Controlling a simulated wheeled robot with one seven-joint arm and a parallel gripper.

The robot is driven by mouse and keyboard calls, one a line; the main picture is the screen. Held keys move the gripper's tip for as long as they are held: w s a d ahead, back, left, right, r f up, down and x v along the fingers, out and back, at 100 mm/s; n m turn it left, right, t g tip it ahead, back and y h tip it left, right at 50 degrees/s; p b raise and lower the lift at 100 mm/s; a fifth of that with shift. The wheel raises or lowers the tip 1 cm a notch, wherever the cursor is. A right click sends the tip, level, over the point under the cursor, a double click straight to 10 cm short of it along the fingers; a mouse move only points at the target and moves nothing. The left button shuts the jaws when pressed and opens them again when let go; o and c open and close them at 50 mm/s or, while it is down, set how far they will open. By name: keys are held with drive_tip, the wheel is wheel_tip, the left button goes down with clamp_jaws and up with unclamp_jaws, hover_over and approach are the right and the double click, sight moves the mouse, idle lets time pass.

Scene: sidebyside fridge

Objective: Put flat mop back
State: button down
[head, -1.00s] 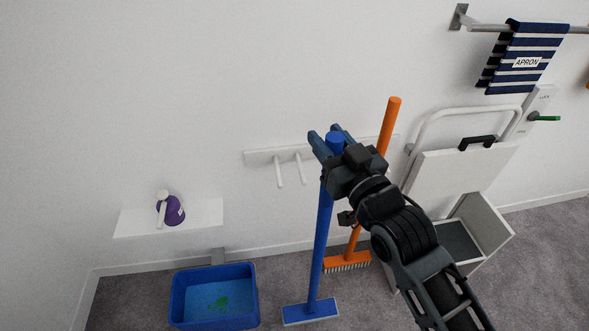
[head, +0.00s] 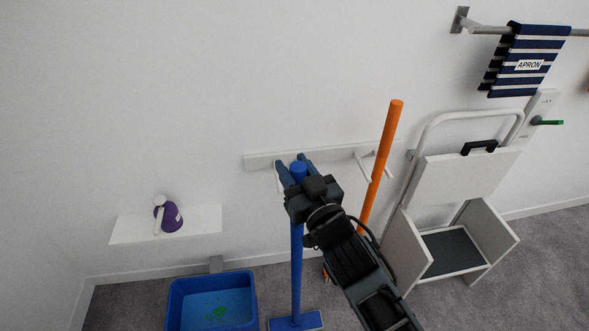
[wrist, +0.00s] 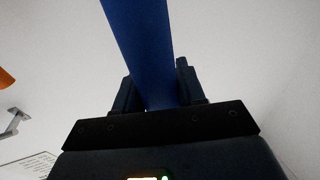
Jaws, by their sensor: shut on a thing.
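The blue flat mop (head: 297,255) stands upright, its flat blue head (head: 296,321) low at the bottom edge of the head view. My gripper (head: 293,168) is shut on the top of its handle. In the wrist view the blue handle (wrist: 140,50) runs up between the two fingers. The white wall rack (head: 262,160) is right behind my gripper. Its left pegs are mostly hidden by my gripper; a right peg (head: 362,168) shows beside the orange broom. I cannot tell whether the handle is between the pegs.
An orange broom (head: 381,165) stands at the rack's right end. A blue tub (head: 212,302) is on the floor at left, below a white shelf (head: 200,220) with a purple bottle (head: 170,217). A white folding cart (head: 455,205) stands at right.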

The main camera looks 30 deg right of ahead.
drive_tip(key=shift+r, duration=0.1)
drive_tip(key=c, duration=0.7)
unclamp_jaws()
drive_tip(key=shift+f, duration=0.2)
drive_tip(key=shift+o, duration=0.2)
drive_tip(key=shift+r, duration=0.15)
drive_tip(key=s+f+b, duration=0.1)
drive_tip(key=s+b, duration=0.1)
drive_tip(key=s, duration=1)
drive_tip(key=shift+a, duration=0.25)
